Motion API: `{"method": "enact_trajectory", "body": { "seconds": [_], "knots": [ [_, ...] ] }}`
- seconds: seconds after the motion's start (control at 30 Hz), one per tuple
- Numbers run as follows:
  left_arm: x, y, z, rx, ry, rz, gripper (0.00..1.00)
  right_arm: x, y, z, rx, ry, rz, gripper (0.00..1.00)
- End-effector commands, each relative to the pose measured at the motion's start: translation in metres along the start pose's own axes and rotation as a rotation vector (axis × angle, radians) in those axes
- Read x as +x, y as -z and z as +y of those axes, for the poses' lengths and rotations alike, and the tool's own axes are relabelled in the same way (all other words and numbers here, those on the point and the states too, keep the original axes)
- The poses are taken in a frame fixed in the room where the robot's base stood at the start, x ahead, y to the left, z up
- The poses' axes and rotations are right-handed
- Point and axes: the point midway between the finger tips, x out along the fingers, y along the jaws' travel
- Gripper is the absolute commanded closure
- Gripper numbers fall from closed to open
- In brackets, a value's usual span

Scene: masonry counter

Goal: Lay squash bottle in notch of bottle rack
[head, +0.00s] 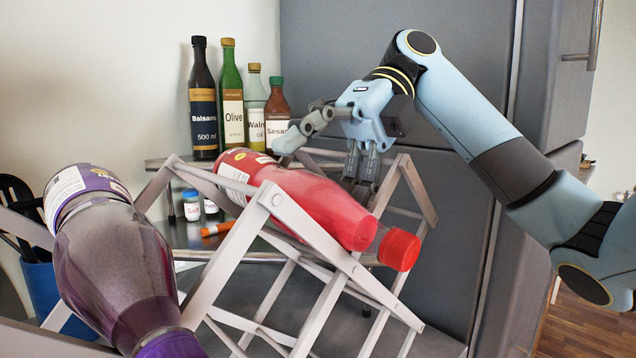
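A red squash bottle (310,200) with a red cap lies tilted across the pale folding bottle rack (235,250), cap end low and toward the right front. A purple bottle (115,265) with a purple cap lies at the left front, its cap cut off by the lower edge; I cannot tell how it is supported. My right gripper (322,163) is at the far upper side of the red bottle, fingers spread wide apart. Its fingertips are close to the bottle and partly hidden, so contact is unclear. My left gripper is out of view.
Dark balsamic (203,105), green olive (231,100), walnut (255,115) and sesame (277,110) bottles stand behind the rack. Small jars (192,205) and an orange item (216,229) sit on a lower shelf. A blue utensil holder (55,295) is at left. A grey fridge (470,60) stands behind.

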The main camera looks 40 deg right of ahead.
Motion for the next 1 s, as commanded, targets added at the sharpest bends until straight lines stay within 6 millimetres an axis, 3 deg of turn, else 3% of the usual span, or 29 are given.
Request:
{"method": "enact_trajectory", "body": {
  "seconds": [0.5,0.7,1.0],
  "knots": [
    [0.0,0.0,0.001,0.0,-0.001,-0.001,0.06,-0.101,-0.001,0.0,-0.001,-0.001,-0.004,0.09],
    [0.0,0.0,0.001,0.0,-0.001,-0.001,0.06,-0.116,0.0,0.0,-0.002,-0.002,-0.003,0.09],
    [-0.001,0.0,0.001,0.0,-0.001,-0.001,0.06,-0.119,0.0,0.0,-0.002,-0.001,-0.002,0.09]
  ]
}}
